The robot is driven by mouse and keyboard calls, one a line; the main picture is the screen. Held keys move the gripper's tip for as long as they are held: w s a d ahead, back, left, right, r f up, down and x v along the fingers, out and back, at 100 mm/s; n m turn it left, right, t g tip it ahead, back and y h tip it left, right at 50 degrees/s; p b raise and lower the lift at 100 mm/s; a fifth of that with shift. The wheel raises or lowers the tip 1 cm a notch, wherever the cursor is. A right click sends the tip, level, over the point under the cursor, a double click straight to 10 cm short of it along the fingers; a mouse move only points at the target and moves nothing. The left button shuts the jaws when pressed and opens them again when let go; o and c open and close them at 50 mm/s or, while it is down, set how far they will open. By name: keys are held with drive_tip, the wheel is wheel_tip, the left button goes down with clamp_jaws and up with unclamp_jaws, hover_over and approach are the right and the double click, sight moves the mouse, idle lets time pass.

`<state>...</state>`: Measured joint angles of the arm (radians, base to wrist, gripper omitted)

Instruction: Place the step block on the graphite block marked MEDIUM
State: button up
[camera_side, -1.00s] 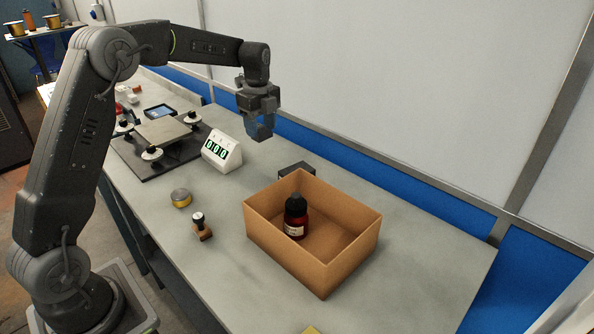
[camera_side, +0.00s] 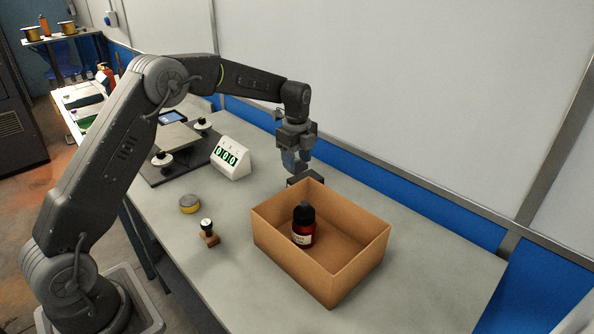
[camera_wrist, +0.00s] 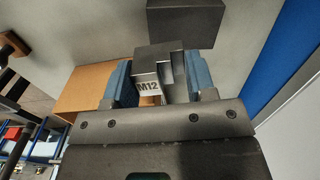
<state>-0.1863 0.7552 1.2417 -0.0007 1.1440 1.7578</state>
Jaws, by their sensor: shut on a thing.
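The step block (camera_wrist: 152,75), a grey stepped metal piece with an M12 label, sits between the blue fingers of my gripper (camera_wrist: 158,84) in the wrist view. My gripper is shut on it. In the side view my gripper (camera_side: 296,166) hangs near the wall, behind the cardboard box, and the held block is hard to make out. A dark graphite block (camera_side: 310,178) stands on the bench just below my gripper, partly hidden by the box. It also shows as a dark block (camera_wrist: 185,22) at the top of the wrist view. No marking on it is readable.
An open cardboard box (camera_side: 330,285) holding a dark red bottle (camera_side: 304,228) stands in front of the graphite block. The wall is close behind.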

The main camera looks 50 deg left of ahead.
sight(297, 171)
drive_tip(key=shift+f, duration=1.95)
drive_tip(key=shift+f, duration=0.1)
drive_tip(key=o, duration=1.1)
drive_tip(key=shift+f, duration=0.1)
